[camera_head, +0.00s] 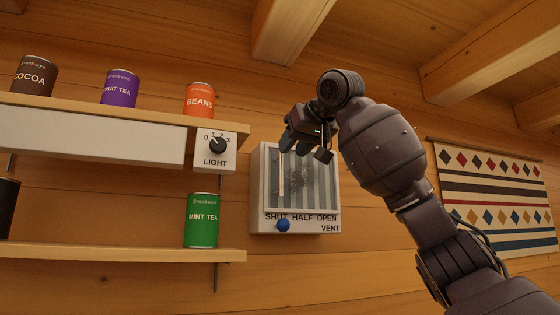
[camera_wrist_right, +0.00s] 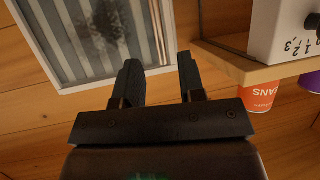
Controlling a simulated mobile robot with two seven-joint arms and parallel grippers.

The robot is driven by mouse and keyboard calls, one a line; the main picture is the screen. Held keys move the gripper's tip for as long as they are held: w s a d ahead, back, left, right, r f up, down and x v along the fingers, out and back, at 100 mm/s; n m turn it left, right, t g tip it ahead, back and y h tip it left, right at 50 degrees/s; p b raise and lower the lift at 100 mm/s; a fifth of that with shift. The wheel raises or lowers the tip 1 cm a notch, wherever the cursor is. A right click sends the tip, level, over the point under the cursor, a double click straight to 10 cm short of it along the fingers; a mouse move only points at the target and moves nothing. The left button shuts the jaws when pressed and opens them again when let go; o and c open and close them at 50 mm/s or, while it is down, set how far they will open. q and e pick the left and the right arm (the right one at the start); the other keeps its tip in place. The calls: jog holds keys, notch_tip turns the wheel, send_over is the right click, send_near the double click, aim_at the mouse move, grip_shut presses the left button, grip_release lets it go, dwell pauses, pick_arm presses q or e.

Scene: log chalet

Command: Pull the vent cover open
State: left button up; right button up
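The vent (camera_head: 308,190) is a pale box on the log wall with a grey striped panel. Its lower edge reads SHUT, HALF, OPEN, and VENT below. A round blue knob (camera_head: 283,225) sits under SHUT. A thin pale upright bar (camera_head: 281,175) shows at the panel's left. My right gripper (camera_head: 304,150) is in front of the panel's upper part and hides some of it. In the right wrist view the gripper (camera_wrist_right: 160,75) has its fingers apart with nothing between them, and the vent's striped panel (camera_wrist_right: 75,40) is beyond them. My left gripper is not in view.
Left of the vent are two shelves (camera_head: 120,115) with cans and a LIGHT dial (camera_head: 217,146). The orange BEANS can (camera_head: 199,100) and green MINT TEA can (camera_head: 201,220) stand nearest the vent. A patterned hanging (camera_head: 495,200) is on the right. The wall below the vent is bare.

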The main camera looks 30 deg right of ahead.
aim_at(282, 160)
jog(key=shift+p+x, duration=0.55)
jog(key=shift+x, duration=2.6)
jog(key=shift+c, duration=0.2)
grip_shut()
